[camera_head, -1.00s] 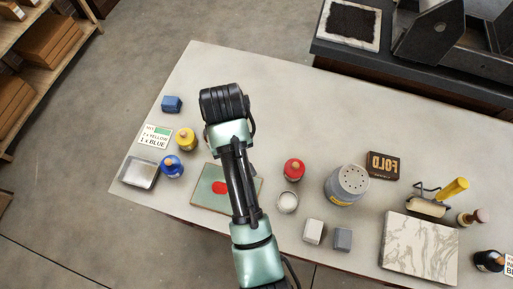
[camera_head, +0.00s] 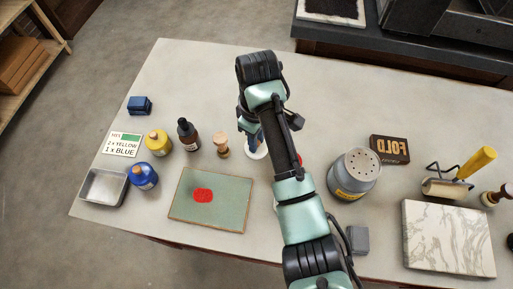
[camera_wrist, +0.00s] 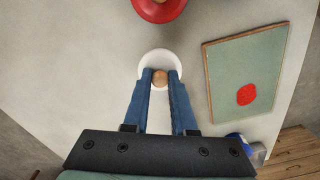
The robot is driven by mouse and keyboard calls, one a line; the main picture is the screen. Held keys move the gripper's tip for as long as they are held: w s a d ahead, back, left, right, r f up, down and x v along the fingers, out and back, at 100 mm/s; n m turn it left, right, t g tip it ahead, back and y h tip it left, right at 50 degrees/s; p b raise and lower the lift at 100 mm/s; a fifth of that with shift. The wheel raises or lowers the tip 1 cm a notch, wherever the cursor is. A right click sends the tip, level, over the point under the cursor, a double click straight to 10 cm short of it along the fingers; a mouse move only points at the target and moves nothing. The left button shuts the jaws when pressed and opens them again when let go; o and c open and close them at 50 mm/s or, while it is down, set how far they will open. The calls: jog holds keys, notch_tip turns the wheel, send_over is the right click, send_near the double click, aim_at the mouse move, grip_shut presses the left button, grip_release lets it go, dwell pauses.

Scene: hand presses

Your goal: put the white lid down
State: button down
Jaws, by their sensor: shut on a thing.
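The white lid (camera_wrist: 160,58) is a round disc with a wooden knob (camera_wrist: 160,77) in the wrist view. My gripper (camera_wrist: 161,82) has its two blue fingers shut on the knob. In the head view the lid's white rim (camera_head: 258,153) shows just below my gripper (camera_head: 250,137), right of the wooden-handled stamp, with my arm hiding part of it. I cannot tell whether the lid touches the table or hangs slightly above it.
A red container (camera_wrist: 160,7) stands close to the lid, mostly hidden by my arm in the head view. The green board (camera_head: 220,218) with a red patch lies left. A wooden-handled stamp (camera_head: 222,146) and a dark bottle (camera_head: 187,135) stand nearby. Bare table (camera_head: 200,80) lies behind.

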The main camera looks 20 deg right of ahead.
jog(key=shift+f, duration=2.05)
jog(key=shift+f, duration=0.1)
jog(key=c, duration=0.7)
grip_release()
notch_tip(320, 180, up, 11)
jog(key=p, duration=0.3)
jog(key=shift+r+p, duration=0.65)
